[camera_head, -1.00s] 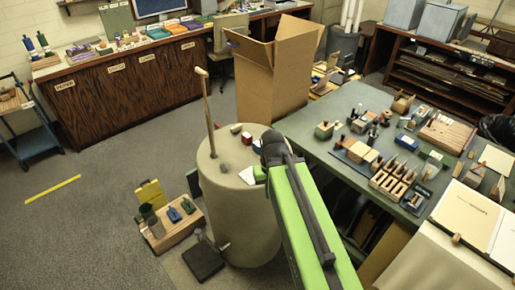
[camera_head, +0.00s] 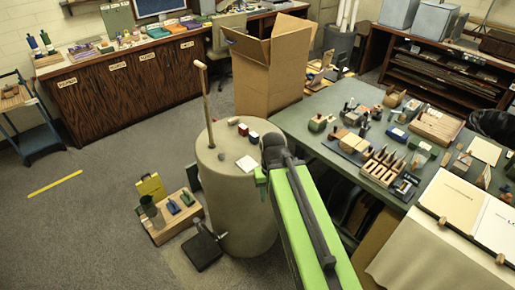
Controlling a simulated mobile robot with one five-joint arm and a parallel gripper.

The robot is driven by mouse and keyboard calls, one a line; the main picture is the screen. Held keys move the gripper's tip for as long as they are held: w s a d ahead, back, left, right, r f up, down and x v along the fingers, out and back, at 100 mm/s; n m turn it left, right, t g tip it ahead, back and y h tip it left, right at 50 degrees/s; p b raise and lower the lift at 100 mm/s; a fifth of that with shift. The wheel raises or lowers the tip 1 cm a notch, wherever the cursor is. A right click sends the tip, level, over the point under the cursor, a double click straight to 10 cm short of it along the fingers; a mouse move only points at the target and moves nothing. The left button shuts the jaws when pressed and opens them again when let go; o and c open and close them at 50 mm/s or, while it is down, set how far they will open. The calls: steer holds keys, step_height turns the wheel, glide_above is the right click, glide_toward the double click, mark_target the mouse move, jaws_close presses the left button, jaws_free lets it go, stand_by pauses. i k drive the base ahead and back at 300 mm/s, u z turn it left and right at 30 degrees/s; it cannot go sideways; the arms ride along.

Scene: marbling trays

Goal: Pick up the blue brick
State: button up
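A small blue brick (camera_head: 254,137) stands on top of the round beige drum (camera_head: 235,215), near its back right edge. A red brick (camera_head: 243,129) is close to its left. My green arm reaches up from the bottom of the picture, and its dark end is at the right edge of the drum top, nearer the camera than the blue brick. My gripper's fingers are hidden behind the arm, and nothing shows in them.
A tall cardboard box (camera_head: 268,75) stands behind. A crowded green table (camera_head: 300,125) is at the right. Grey floor is open at the left.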

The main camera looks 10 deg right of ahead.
mark_target(253, 137)
steer(key=k, duration=1)
steer(key=u, duration=0.55)
steer(key=i, duration=1.45)
steer(key=u, duration=0.45)
steer(key=i, duration=0.95)
steer(key=u, duration=0.05)
